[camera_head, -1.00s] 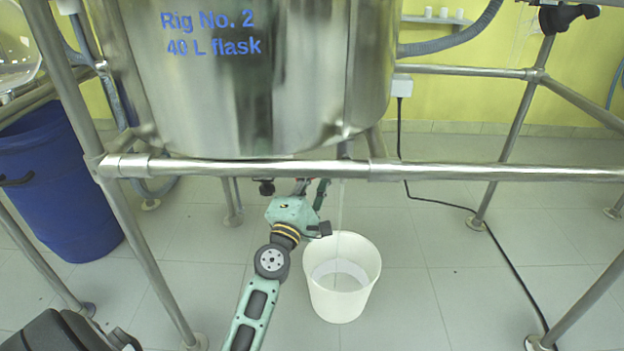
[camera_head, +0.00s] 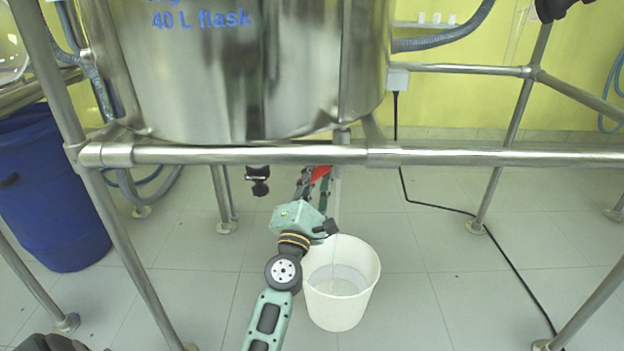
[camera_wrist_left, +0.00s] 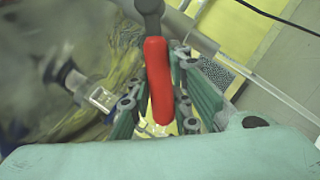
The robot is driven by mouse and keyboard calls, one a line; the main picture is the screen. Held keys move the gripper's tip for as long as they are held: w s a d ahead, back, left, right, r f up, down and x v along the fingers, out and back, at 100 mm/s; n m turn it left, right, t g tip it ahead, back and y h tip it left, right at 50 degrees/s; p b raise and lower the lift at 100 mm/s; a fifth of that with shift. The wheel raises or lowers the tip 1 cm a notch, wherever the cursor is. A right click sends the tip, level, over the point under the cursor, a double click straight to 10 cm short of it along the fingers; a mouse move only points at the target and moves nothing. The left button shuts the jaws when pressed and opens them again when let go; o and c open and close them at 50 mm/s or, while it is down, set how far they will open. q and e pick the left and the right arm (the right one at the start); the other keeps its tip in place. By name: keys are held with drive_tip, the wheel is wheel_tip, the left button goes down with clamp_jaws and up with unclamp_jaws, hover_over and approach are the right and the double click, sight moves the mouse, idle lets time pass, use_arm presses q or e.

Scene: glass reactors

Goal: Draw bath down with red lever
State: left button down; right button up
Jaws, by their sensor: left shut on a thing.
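The steel bath (camera_head: 240,75), marked "40 L flask", fills the upper middle of the head view, held in a tube frame. The red lever (camera_head: 320,172) shows just under the frame's front rail. In the left wrist view the red lever (camera_wrist_left: 158,80) lies between the fingers of my left gripper (camera_wrist_left: 165,105), which is shut on it. The left gripper (camera_head: 312,185) reaches up from below in the head view, its fingertips partly hidden. A white bucket (camera_head: 365,290) stands on the floor below, with pale liquid in it and a thin stream above. My right gripper is not in view.
The front rail (camera_head: 240,155) crosses just above my left gripper. A black-handled fitting (camera_head: 258,180) hangs to its left. A blue barrel (camera_head: 50,200) stands at the left. A black cable (camera_head: 430,205) runs across the floor at right.

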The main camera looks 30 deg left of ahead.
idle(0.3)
use_arm(q)
drive_tip(key=c, duration=1.6)
unclamp_jaws()
drive_tip(key=shift+s, duration=0.1)
drive_tip(key=v, duration=1.1)
drive_tip(key=shift+s+d+f, duration=0.15)
drive_tip(key=shift+s+f, duration=0.05)
drive_tip(key=shift+s, duration=0.15)
